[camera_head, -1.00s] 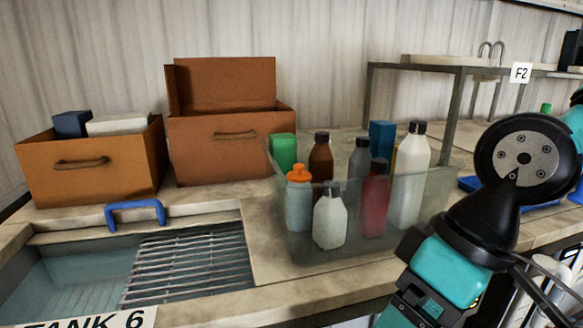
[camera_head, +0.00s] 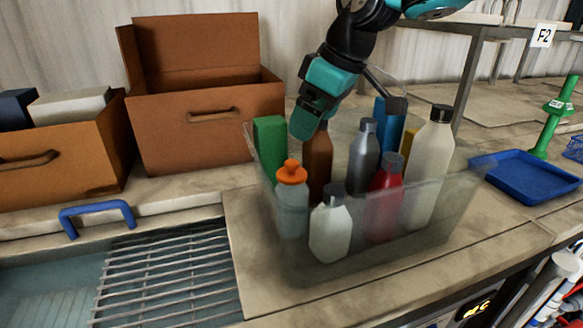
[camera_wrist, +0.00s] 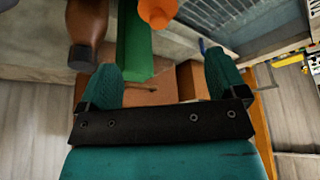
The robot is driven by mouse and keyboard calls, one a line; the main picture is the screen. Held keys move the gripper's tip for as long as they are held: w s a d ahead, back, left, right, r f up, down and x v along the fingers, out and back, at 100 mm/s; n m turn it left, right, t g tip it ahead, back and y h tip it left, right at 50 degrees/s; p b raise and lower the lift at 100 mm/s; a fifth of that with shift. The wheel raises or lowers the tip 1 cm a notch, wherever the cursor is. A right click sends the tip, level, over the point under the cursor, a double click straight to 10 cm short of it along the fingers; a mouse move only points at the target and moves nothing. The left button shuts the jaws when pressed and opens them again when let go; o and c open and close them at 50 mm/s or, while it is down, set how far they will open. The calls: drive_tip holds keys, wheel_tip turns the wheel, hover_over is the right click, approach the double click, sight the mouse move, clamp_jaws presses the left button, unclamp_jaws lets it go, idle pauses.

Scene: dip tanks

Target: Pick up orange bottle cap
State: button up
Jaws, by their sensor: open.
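The orange bottle cap (camera_head: 292,171) tops a pale blue-grey bottle (camera_head: 292,208) standing upright at the front left of a clear bin (camera_head: 330,265). In the wrist view the orange cap (camera_wrist: 157,12) is at the top edge, between and beyond my fingers. My gripper (camera_head: 308,122) is above the bin, a little above and to the right of the cap, apart from it. In the wrist view my gripper (camera_wrist: 163,65) has its two teal fingers spread with nothing between them.
A green box (camera_head: 269,145), a brown bottle (camera_head: 318,165), a white bottle (camera_head: 330,230) and a red bottle (camera_head: 384,205) crowd the cap's bottle. Brown boxes (camera_head: 195,125) stand behind left. A tank with a metal grate (camera_head: 165,275) is at front left. A blue tray (camera_head: 525,178) is right.

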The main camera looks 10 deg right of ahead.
sight(294, 162)
drive_tip(key=p+x, duration=0.1)
drive_tip(key=x, duration=0.5)
drive_tip(key=shift+a+f+p, duration=0.15)
drive_tip(key=shift+f+p, duration=0.05)
drive_tip(key=shift+p, duration=0.1)
drive_tip(key=shift+p+x, duration=1.4)
drive_tip(key=shift+x, duration=1.25)
drive_tip(key=shift+w, duration=0.1)
drive_tip(key=c, duration=1)
